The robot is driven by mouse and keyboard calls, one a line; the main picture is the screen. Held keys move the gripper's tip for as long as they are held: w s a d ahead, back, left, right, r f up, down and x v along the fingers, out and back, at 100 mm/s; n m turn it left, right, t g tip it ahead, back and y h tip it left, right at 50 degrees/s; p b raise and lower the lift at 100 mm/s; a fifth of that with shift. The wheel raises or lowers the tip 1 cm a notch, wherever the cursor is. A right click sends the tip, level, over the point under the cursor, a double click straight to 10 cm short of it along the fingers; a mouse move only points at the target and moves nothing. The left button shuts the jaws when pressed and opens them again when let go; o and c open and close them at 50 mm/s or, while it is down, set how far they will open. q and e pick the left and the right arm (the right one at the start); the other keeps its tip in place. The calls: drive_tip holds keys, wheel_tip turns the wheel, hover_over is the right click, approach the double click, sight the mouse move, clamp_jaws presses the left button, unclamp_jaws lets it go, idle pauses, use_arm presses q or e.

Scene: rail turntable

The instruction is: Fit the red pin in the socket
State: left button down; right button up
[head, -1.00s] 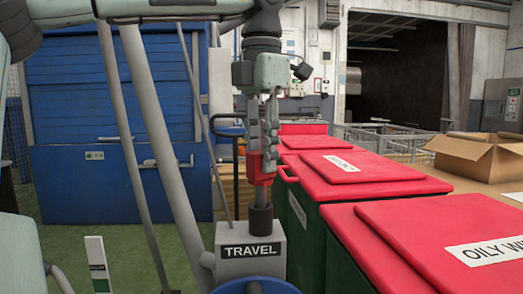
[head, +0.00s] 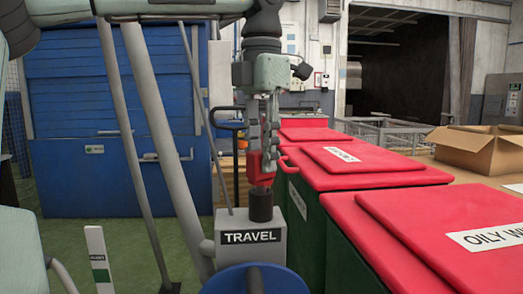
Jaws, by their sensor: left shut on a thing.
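My left gripper (head: 265,140) hangs down in the middle of the head view and is shut on the red pin (head: 256,168). Its fingers hide part of the pin. The dark round socket (head: 261,207) stands upright on top of the grey box labelled TRAVEL (head: 268,254), just below the pin. The pin's lower end appears close to the socket's mouth. I cannot tell whether its tip is inside. My right gripper is not in view.
A blue handwheel (head: 230,284) is at the front of the box. Green bins with red lids (head: 440,215) stand close on the right. A grey lever (head: 160,130) slants up on the left. An open cardboard box (head: 475,152) sits farther right.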

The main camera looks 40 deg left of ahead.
use_arm(q)
drive_tip(key=shift+f+b, duration=0.45)
drive_tip(key=shift+f, duration=0.3)
drive_tip(key=c, duration=1.2)
unclamp_jaws()
wheel_tip(320, 180, up, 12)
drive_tip(key=shift+r, duration=0.1)
